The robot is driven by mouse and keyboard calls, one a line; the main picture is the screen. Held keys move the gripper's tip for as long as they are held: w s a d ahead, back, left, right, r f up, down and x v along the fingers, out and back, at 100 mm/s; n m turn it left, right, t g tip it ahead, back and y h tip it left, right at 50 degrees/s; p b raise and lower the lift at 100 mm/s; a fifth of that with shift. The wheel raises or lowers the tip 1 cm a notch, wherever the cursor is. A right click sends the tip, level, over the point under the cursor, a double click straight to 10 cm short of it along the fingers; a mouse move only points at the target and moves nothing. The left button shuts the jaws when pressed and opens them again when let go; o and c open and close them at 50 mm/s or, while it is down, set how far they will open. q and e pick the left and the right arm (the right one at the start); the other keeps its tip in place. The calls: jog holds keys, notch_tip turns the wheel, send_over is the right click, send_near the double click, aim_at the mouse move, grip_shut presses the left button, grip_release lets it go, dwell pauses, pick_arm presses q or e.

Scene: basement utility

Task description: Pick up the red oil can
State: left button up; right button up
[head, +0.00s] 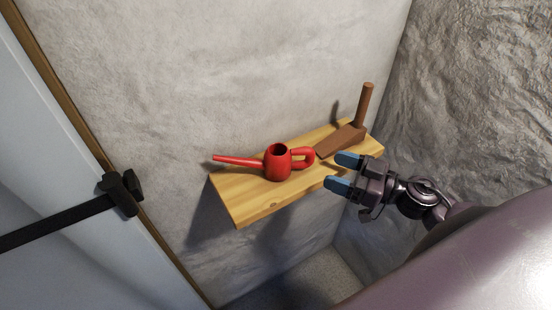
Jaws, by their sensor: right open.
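The red oil can (279,163) stands upright on a wooden wall shelf (250,205) in the head view. Its long spout points left and its looped handle faces right, toward my right gripper. My right gripper (342,172) comes in from the right and is open and empty. Its two blue-tipped fingers are just right of the can's handle, near the shelf's front edge, and appear apart from the can. My left gripper is not in view.
A brown tool with an upright handle (345,135) lies on the shelf behind and right of the can. A plastered wall (230,70) backs the shelf, and a rough stone wall (480,90) stands at right. A door (60,180) with a black bar (60,222) is at left.

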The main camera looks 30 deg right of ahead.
aim_at(313, 159)
jog(key=shift+p+x, duration=0.55)
jog(key=shift+x, duration=3.15)
jog(key=shift+w+d+r, duration=0.1)
jog(key=shift+d, duration=0.05)
grip_shut()
